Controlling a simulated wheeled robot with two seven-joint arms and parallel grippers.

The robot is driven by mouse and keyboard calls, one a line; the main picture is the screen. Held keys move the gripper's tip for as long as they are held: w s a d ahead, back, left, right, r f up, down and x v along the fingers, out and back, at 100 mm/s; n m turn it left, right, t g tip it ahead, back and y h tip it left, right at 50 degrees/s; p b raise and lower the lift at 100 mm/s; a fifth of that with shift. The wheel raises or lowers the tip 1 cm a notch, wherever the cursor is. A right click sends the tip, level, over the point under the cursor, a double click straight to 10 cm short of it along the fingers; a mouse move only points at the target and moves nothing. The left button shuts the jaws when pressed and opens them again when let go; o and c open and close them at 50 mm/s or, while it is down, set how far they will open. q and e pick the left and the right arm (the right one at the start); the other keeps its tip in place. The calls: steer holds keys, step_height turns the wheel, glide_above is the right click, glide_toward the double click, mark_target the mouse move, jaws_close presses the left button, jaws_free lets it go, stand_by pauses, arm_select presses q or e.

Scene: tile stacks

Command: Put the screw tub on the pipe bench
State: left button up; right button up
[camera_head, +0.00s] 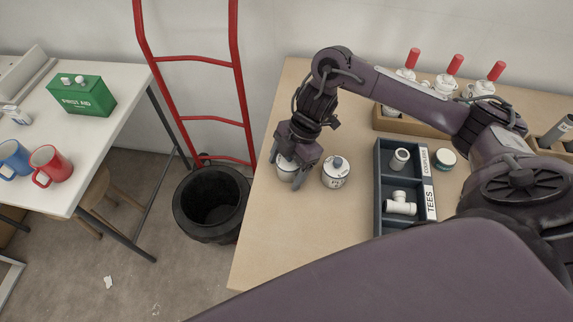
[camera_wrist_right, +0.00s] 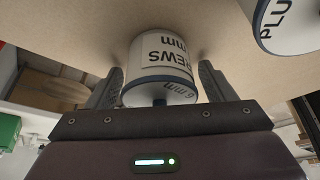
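The screw tub (camera_head: 287,172) is a small white tub with a dark blue rim band. It appears upright on the wooden pipe bench (camera_head: 290,240), near its left edge. In the right wrist view the tub (camera_wrist_right: 160,62) shows "SCREWS" and "6 mm" lettering. My right gripper (camera_head: 288,172) points down over it, with a finger on each side, close to the tub's wall. Whether the fingers press on the tub cannot be told. The right gripper also shows in the wrist view (camera_wrist_right: 160,85). My left gripper is not in view.
A similar white tub (camera_head: 336,172) stands just right of the screw tub. A dark divided tray (camera_head: 377,190) with pipe fittings lies further right. A wooden rack (camera_head: 412,124) stands behind. A black bin (camera_head: 211,204) and white table (camera_head: 108,140) are left. The bench's front left is clear.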

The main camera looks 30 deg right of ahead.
steer(key=shift+r, duration=0.25)
steer(key=p+v, duration=0.3)
steer(key=v, duration=0.8)
steer(key=shift+d+r, duration=0.15)
steer(key=shift+r, duration=0.25)
